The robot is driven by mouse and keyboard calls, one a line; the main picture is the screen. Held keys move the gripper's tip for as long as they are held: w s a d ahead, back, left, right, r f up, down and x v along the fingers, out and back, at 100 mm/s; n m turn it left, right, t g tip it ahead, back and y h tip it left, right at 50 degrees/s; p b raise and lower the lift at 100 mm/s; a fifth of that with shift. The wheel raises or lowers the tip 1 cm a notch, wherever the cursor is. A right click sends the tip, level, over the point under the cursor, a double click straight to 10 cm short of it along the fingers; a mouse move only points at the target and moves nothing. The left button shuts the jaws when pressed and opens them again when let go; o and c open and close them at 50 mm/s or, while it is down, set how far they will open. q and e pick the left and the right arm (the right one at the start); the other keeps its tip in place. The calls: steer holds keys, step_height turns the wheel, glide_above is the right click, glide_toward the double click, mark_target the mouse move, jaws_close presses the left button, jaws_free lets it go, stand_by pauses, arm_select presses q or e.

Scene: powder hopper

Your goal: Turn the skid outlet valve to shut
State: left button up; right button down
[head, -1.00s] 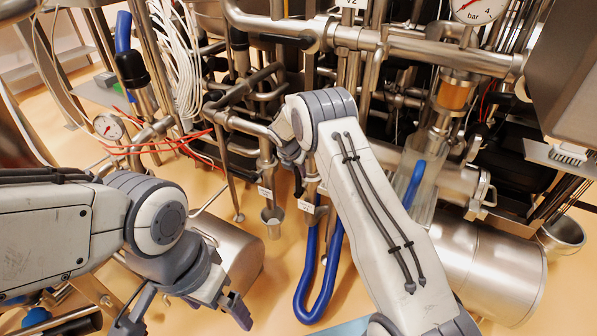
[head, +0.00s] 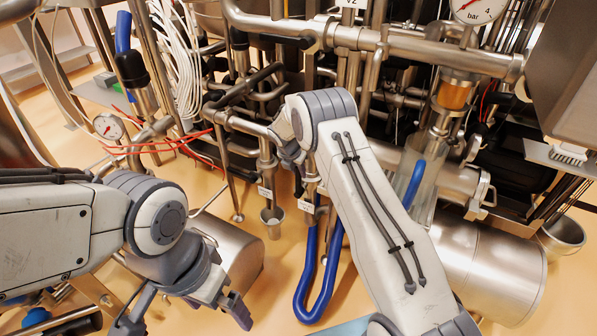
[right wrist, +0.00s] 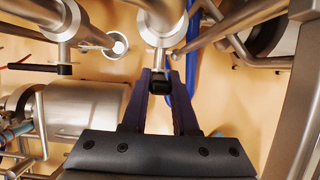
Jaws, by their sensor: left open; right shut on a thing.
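My right gripper (right wrist: 160,84) is shut on a small black handle end (right wrist: 159,87), seen in the right wrist view just below a vertical steel pipe fitting (right wrist: 160,30). I take this handle to be the skid outlet valve's, but no readable label confirms it. In the head view my right gripper (head: 289,152) is at the pipework beside a tagged steel outlet pipe (head: 310,190); my own wrist hides most of the fingers and the handle. My left gripper (head: 186,316) is open and empty at the lower left, apart from the pipework.
A blue hose (head: 318,290) loops below the tagged pipe. Steel cylinders lie at left (head: 235,250) and right (head: 490,265). Dense pipes fill the back. Some orange floor is clear between the arms.

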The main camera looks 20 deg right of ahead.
steer(key=shift+s+d+f+m+t+y+p, duration=0.25)
steer(key=shift+s+d+m+t+y+p, duration=0.05)
steer(key=shift+s+d+t+y+p, duration=0.7)
steer(key=c, duration=0.7)
jaws_free()
steer(key=p+v, duration=0.2)
steer(key=v, duration=0.8)
steer(key=shift+a+r, duration=0.15)
steer(key=shift+r, duration=0.1)
